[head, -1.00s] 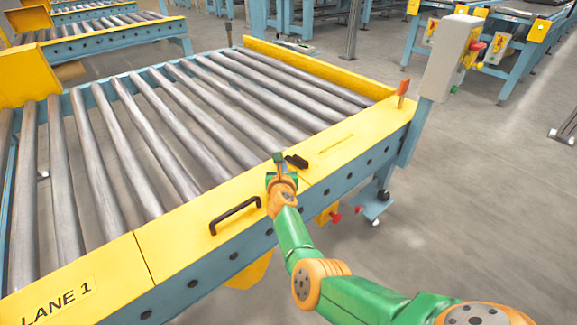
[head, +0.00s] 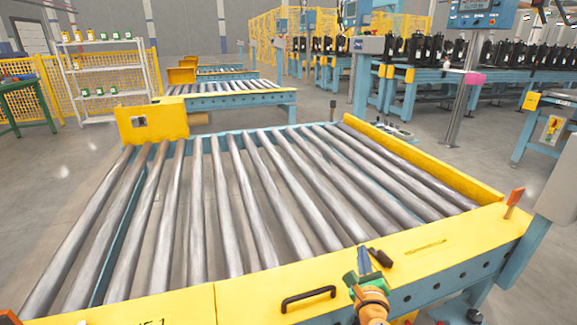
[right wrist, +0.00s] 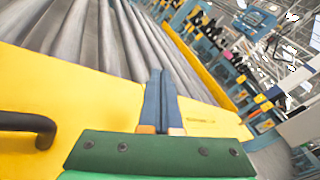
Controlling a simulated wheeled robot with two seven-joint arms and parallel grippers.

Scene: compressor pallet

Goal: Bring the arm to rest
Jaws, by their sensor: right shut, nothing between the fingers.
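My right gripper (head: 364,262) is at the near yellow edge of the roller conveyor, low and right of centre in the head view. Its green and orange wrist shows below it. In the right wrist view its two blue fingers (right wrist: 160,100) lie side by side, shut with nothing between them. The fingers point out over the yellow edge plate toward the rollers. I cannot tell whether they touch the plate. My left gripper does not show in these frames.
The conveyor's rollers (head: 240,200) are bare. A black handle (head: 308,297) sits on the yellow plate left of my right gripper, and it shows in the right wrist view (right wrist: 30,125). A small black part (head: 380,257) lies beside the gripper. An orange lever (head: 515,198) stands at the right corner.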

